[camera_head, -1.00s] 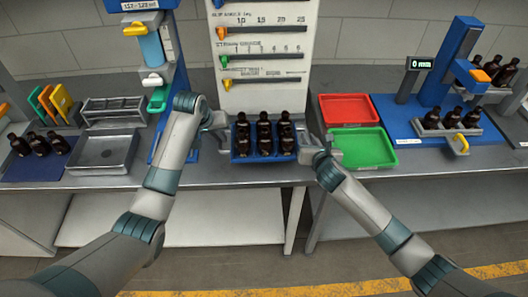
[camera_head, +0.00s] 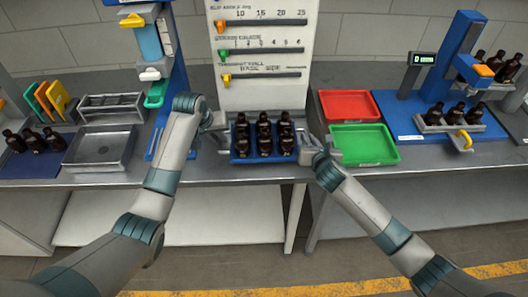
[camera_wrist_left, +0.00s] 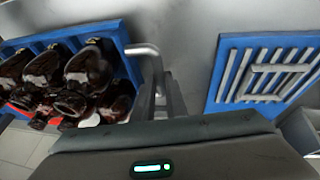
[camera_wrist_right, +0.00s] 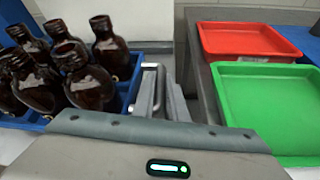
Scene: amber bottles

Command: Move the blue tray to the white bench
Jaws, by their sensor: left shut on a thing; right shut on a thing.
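The blue tray (camera_head: 240,158) is in the middle of the head view, filled with several dark amber bottles (camera_head: 264,135), all upright. My left gripper (camera_head: 222,128) is shut on the handle at the tray's left end; the left wrist view shows its fingers (camera_wrist_left: 160,85) on a metal bar beside the tray (camera_wrist_left: 130,62). My right gripper (camera_head: 306,148) is shut on the right-end handle, which shows between its fingers (camera_wrist_right: 156,88) in the right wrist view. I cannot tell whether the tray touches the bench below. No bench is clearly recognisable as the white bench.
A red tray (camera_head: 348,104) and a green tray (camera_head: 362,145) lie close to the right of my right gripper. A board with sliders (camera_head: 262,50) stands behind the blue tray. A blue press (camera_head: 158,85) stands left, beside a grey metal tray (camera_head: 100,148).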

